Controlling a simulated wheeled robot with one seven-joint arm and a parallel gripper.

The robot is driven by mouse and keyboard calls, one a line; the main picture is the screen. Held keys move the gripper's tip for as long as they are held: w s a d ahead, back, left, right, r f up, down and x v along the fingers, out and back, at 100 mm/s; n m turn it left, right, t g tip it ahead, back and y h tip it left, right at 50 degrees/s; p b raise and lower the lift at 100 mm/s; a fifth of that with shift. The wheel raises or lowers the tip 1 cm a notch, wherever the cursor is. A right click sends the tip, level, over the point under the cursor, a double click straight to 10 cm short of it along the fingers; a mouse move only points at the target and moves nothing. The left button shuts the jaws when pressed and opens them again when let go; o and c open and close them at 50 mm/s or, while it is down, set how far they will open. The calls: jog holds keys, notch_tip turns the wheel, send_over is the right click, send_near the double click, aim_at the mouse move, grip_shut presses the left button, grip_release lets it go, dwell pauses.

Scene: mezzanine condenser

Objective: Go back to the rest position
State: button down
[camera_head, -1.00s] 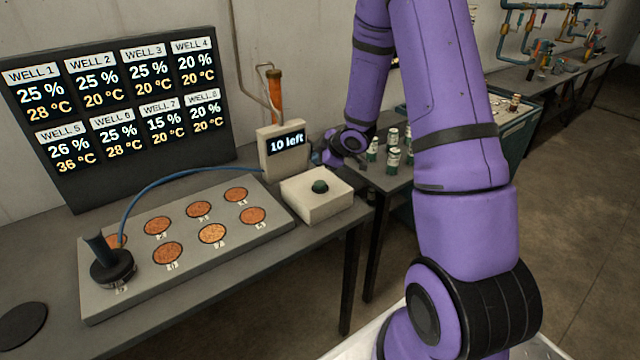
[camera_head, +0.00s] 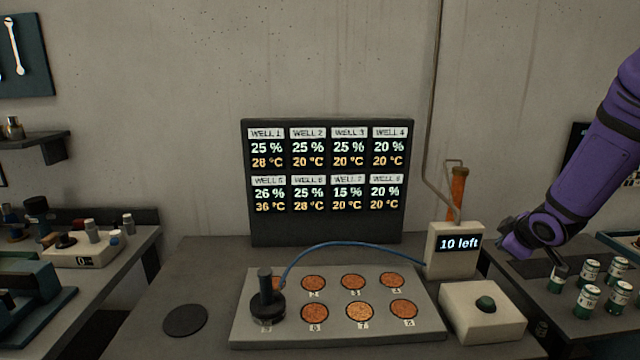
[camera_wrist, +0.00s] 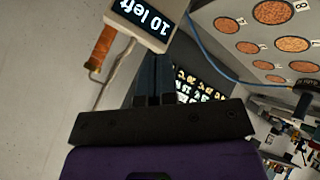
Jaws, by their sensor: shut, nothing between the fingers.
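My purple arm enters the head view from the right, with my gripper (camera_head: 560,278) pointing down beside the green-and-white cans. In the wrist view its dark fingers (camera_wrist: 154,75) are together, with nothing visible between them. The counter box (camera_head: 455,250) reading "10 left" stands just left of my gripper. It also shows in the wrist view (camera_wrist: 145,20), upside down.
The well plate (camera_head: 420,300) holds copper discs and a black plunger (camera_head: 267,300) with a blue cable. A white button box (camera_head: 482,312) stands at its right. Several cans (camera_head: 588,300) stand on the right table. The readout board (camera_head: 330,225) stands behind.

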jog(key=s+a+r+m+g+h, duration=0.1)
jog(key=s+a+r+m, duration=0.2)
jog(key=s+r, duration=0.35)
jog(key=s+a+r+m+h, duration=0.1)
jog(key=s+a+r+m, duration=0.1)
jog(key=s+r, duration=0.5)
jog(key=s+a+r+m+g+y, duration=0.1)
jog(key=s+a+r+m, duration=0.1)
jog(key=s, duration=0.7)
jog(key=s+a+r+m+g+y, duration=0.1)
jog(key=s+a+r+m, duration=0.1)
jog(key=s+a, duration=0.5)
jog(key=s+r, duration=0.1)
jog(key=s, duration=0.1)
jog(key=shift+s+a+r+g, duration=0.15)
jog(key=shift+s+r+g, duration=0.15)
jog(key=shift+s+r, duration=0.1)
jog(key=shift+w, duration=0.1)
dwell(2.6)
